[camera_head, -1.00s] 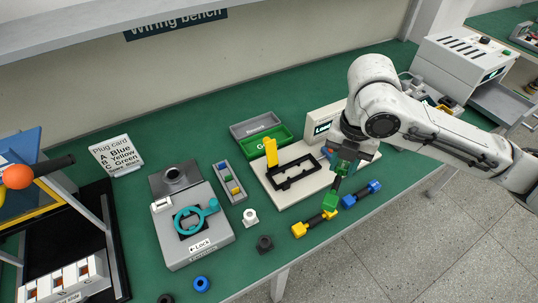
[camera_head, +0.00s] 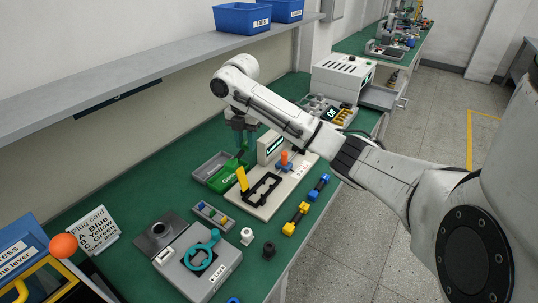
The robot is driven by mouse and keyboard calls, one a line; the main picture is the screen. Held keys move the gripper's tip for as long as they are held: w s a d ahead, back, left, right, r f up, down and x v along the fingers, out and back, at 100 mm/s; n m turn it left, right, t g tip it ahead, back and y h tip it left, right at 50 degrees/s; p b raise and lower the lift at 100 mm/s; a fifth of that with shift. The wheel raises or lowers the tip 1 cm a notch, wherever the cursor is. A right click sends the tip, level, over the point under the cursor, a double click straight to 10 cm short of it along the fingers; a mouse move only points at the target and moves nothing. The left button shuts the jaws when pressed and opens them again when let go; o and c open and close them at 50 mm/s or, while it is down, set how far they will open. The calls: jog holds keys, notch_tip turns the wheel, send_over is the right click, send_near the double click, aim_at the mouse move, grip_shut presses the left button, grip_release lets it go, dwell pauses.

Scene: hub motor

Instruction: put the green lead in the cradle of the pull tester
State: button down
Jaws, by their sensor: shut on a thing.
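The pull tester is a cream base (camera_head: 284,192) with a black open cradle frame (camera_head: 262,190), a yellow upright piece (camera_head: 242,179) at its left end and a display box (camera_head: 268,148) at the back. My gripper (camera_head: 240,143) is shut on the green lead (camera_head: 240,153), which hangs down from the jaws. The lead is small here and partly hidden by the fingers. The gripper is above and behind the cradle, near the green tray (camera_head: 233,182). Whether the lead touches the tray cannot be told. The cradle looks empty.
A grey tray (camera_head: 208,165) stands beside the green one. An orange knob (camera_head: 285,156) rises from the tester. My arm crosses above the tester's back.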

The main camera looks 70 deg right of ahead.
jog(key=s+d+f+b, duration=0.1)
jog(key=d+f, duration=0.1)
jog(key=f, duration=0.3)
jog(key=s+d+f+m+b, duration=0.1)
jog(key=s+d+f, duration=0.1)
jog(key=f, duration=0.4)
jog(key=s+d+f+m+b, duration=0.1)
jog(key=s+d+f, duration=0.1)
jog(key=f, duration=0.3)
jog(key=shift+d+f, duration=0.3)
jog(key=shift+d, duration=0.25)
jog(key=shift+a+f+m, duration=0.1)
jog(key=shift+f+m, duration=0.2)
jog(key=shift+r+p, duration=0.1)
jog(key=shift+p, duration=0.2)
jog(key=shift+f+b, duration=0.35)
jog(key=shift+f, duration=0.3)
jog(key=c, duration=0.7)
grip_release()
jog(key=shift+c, duration=0.2)
